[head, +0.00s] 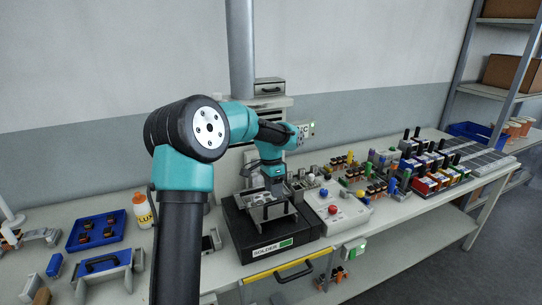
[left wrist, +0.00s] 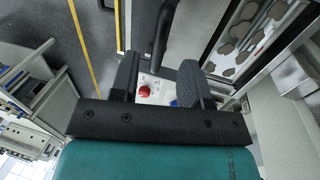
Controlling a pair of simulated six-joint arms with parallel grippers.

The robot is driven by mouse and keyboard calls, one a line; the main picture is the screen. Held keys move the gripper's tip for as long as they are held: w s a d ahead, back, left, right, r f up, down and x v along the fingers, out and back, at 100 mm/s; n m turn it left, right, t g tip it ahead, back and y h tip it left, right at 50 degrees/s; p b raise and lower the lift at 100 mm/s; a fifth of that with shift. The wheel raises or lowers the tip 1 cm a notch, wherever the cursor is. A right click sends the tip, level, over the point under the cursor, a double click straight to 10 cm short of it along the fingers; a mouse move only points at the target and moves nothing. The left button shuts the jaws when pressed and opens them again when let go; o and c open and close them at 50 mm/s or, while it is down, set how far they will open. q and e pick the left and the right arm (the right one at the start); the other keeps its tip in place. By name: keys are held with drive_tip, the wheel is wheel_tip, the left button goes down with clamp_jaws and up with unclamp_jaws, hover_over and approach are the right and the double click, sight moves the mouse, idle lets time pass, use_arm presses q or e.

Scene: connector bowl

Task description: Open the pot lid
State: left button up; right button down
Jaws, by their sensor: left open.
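The black solder pot (head: 265,250), with a white and green "SOLDER" label on its front, stands on the bench in the middle of the head view. Grey metal parts (head: 268,213) show on its top, and my arm covers some of it. I cannot clearly tell the lid apart or whether it is shut. My left gripper (head: 272,185) points down above the pot. In the left wrist view its two dark fingers (left wrist: 158,85) are apart. A black bar (left wrist: 160,35) shows beyond them, with nothing seen gripped. My right gripper is not in view.
A control box (head: 338,210) with red and blue buttons stands right of the pot. Several connectors and bins fill the bench farther right. A blue tray (head: 97,231) and a yellow-white bottle (head: 143,210) are at left. A drawer handle (head: 293,272) is below the pot.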

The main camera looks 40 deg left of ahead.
use_arm(q)
wheel_tip(320, 180, up, 13)
drive_tip(key=w+a, duration=0.1)
drive_tip(key=a, duration=0.1)
drive_tip(key=shift+w+a+r, duration=0.15)
drive_tip(key=shift+r, duration=0.05)
idle(0.4)
